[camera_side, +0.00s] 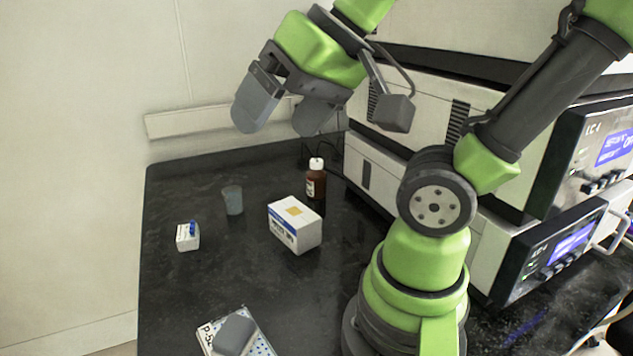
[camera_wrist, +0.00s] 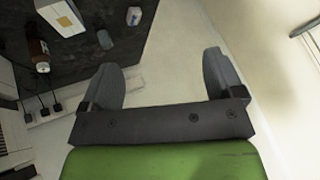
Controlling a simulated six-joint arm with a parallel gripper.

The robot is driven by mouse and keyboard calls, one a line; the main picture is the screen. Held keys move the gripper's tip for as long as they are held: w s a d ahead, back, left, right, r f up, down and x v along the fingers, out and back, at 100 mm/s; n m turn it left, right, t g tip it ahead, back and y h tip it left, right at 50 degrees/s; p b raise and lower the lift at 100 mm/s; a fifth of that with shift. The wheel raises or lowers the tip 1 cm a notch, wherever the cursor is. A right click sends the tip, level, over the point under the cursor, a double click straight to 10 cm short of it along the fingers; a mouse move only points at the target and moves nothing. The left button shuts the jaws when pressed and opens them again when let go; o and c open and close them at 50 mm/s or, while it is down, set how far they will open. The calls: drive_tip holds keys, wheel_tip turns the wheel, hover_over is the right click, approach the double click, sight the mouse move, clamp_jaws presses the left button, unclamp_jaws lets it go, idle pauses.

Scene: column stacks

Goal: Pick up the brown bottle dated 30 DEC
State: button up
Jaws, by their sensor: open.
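One brown bottle (camera_side: 316,180) with a white cap and a pale label stands upright on the black bench in the side view, close to the stacked instruments. The label's date is too small to read. The bottle also shows at the upper left of the wrist view (camera_wrist: 38,50). My gripper (camera_side: 277,125) is open and empty, high above the back of the bench, up and to the left of the bottle in the side view. In the wrist view its two fingers (camera_wrist: 163,80) are spread apart with nothing between them.
A white box (camera_side: 295,226) stands in front of the bottle. A beaker (camera_side: 232,200) and a small white box with a blue item (camera_side: 188,236) are to the left. A patterned rack (camera_side: 245,336) lies at the front. Instruments (camera_side: 378,178) border the right; cables hang behind the bottle.

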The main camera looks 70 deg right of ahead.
drive_tip(key=w+d+m+h, duration=0.1)
drive_tip(key=w+d+h, duration=0.1)
drive_tip(key=w+d, duration=0.7)
drive_tip(key=m+g+h, duration=0.2)
drive_tip(key=m+g, duration=0.1)
drive_tip(key=g, duration=0.1)
approach(316, 160)
wheel_tip(316, 160, down, 2)
drive_tip(key=x, duration=0.4)
drive_tip(key=shift+w+d+f, duration=0.25)
drive_tip(key=shift+x, duration=3.05)
drive_tip(key=shift+c, duration=0.5)
drive_tip(key=shift+h, duration=0.3)
drive_tip(key=c, duration=1)
